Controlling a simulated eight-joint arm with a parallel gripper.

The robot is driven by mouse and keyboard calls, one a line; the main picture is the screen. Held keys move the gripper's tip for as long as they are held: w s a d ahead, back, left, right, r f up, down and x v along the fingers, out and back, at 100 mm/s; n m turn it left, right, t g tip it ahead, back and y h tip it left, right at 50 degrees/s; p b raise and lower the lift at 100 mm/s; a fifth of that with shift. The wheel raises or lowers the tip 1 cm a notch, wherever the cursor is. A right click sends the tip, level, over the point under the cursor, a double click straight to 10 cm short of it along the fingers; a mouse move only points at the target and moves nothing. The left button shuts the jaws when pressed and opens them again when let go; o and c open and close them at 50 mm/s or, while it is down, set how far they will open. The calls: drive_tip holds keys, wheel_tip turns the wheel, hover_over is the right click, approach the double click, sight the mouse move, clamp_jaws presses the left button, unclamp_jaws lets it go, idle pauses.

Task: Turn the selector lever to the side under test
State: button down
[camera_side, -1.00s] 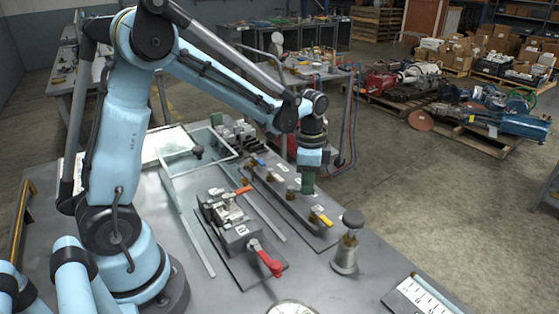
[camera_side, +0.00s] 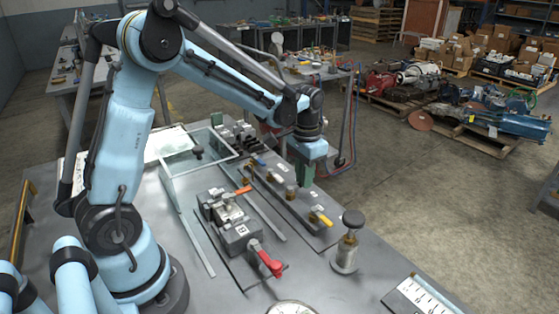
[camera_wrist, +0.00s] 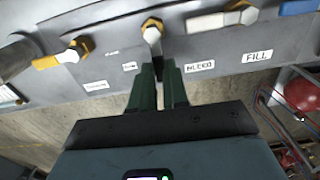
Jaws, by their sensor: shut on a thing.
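In the side view my gripper (camera_side: 305,178) stands over the manifold (camera_side: 270,187), and the fingers and wrist hide most of the lever. Labels lie on both sides of the lever; the one at left (camera_wrist: 130,66) is too small to read.
A yellow lever (camera_wrist: 62,58), a white lever (camera_wrist: 222,20) and a blue lever (camera_wrist: 300,7) share the manifold. A knobbed metal post (camera_side: 347,250) stands to the right. A block with a red lever (camera_side: 268,262) stands in front. Labels read BLEED (camera_wrist: 199,65) and FILL (camera_wrist: 257,56).

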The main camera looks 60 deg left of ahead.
drive_tip(key=shift+a+n, duration=0.1)
drive_tip(key=shift+n, duration=0.2)
drive_tip(key=c, duration=1.1)
unclamp_jaws()
wheel_tip(320, 180, up, 12)
drive_tip(key=shift+r, duration=0.1)
drive_tip(key=s+d+f+t, duration=0.1)
drive_tip(key=s+d+t, duration=0.1)
drive_tip(key=s, duration=0.2)
drive_tip(key=s+d+f+t, duration=0.1)
drive_tip(key=s+d+t, duration=0.1)
drive_tip(key=s, duration=0.2)
drive_tip(key=s+d+f+t, duration=0.1)
drive_tip(key=s+d+t, duration=0.2)
drive_tip(key=s, duration=0.1)
drive_tip(key=shift+f, duration=0.25)
